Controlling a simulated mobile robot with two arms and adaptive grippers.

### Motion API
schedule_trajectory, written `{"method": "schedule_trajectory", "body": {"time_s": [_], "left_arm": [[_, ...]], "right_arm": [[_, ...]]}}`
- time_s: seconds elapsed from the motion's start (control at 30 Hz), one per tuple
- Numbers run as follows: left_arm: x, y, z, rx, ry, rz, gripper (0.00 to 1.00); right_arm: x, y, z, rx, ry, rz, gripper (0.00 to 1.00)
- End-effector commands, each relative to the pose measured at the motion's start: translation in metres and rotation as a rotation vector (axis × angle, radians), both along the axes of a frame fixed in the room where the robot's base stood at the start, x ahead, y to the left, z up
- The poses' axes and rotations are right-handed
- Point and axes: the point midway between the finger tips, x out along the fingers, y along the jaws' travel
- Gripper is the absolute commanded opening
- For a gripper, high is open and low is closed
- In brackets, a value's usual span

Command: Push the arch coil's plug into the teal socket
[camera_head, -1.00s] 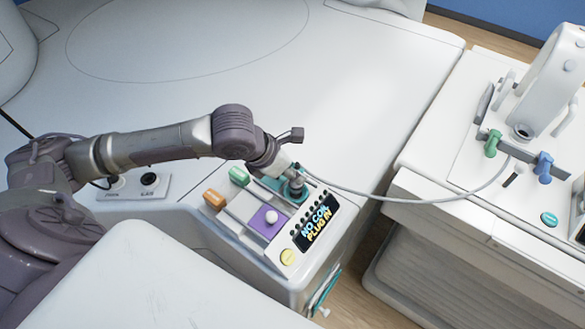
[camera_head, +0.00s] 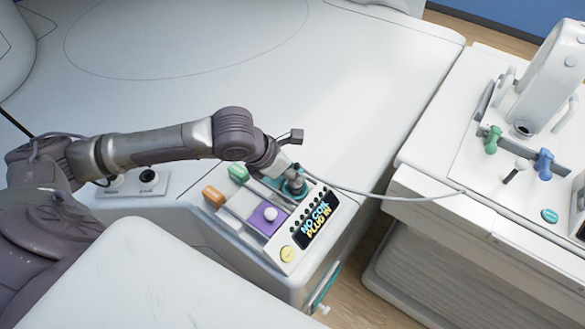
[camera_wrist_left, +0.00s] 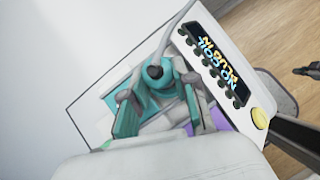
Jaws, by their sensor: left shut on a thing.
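My left gripper (camera_head: 290,180) is over the teal socket area of the console and is shut on the arch coil's plug (camera_wrist_left: 154,71), a dark grey and teal piece with a cable out of its top. In the left wrist view the two fingers stand either side of it. Teal socket surface (camera_wrist_left: 186,68) shows around the plug; how deep the plug sits is hidden. The white arch coil (camera_head: 545,85) stands on the cart at right. The console display (camera_head: 316,220) reads "NO COIL PLUG IN". My right gripper is not in view.
Green (camera_head: 238,174), orange (camera_head: 213,196) and purple (camera_head: 266,218) parts sit beside the socket, with a yellow button (camera_head: 287,254) in front. The pale cable (camera_head: 400,198) spans the gap to the white cart (camera_head: 430,178). The bed surface behind is clear.

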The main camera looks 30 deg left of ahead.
Motion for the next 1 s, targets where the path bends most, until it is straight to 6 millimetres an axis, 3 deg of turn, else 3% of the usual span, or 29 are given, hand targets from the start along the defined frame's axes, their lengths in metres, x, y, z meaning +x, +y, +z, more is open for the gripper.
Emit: {"method": "schedule_trajectory", "body": {"time_s": [1.0], "left_arm": [[0.0,0.0,-0.014,0.0,0.0,0.0,0.0]], "right_arm": [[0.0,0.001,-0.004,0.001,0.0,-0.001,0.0]]}}
